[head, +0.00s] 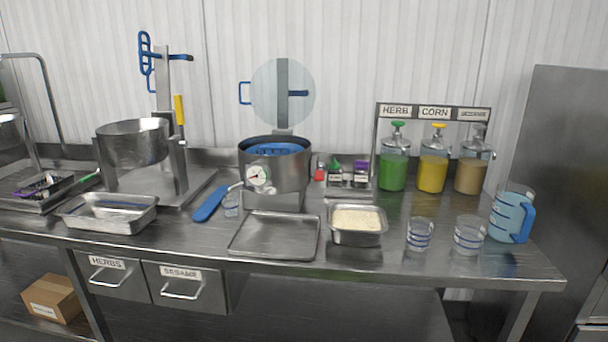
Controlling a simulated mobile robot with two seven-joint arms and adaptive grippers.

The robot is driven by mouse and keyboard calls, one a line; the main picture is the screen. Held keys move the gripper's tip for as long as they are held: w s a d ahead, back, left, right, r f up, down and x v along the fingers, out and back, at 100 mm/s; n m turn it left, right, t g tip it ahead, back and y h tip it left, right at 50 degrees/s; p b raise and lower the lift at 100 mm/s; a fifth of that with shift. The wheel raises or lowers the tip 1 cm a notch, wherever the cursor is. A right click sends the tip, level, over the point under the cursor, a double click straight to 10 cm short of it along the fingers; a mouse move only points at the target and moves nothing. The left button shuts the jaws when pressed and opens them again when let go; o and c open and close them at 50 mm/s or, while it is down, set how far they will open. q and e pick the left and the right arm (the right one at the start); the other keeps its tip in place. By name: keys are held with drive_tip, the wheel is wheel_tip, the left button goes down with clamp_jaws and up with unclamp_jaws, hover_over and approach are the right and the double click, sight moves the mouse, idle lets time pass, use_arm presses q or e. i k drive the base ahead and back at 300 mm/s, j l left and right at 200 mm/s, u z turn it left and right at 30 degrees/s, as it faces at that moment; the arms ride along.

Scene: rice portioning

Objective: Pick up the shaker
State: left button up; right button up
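Several small containers stand at the back of the steel table, between the round pot and the bottle rack. Neither of my grippers is in view.
A round pot (290,176) with a dial stands left of the small containers. An empty tray (274,240), a pan of pale grains (336,237) and two glasses (419,235) (469,237) lie in front. Pump bottles (393,171) and a blue-handled jug (507,216) stand right.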

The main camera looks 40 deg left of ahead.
sight(333, 177)
drive_tip(key=u, duration=0.95)
drive_tip(key=i+j+u, duration=0.2)
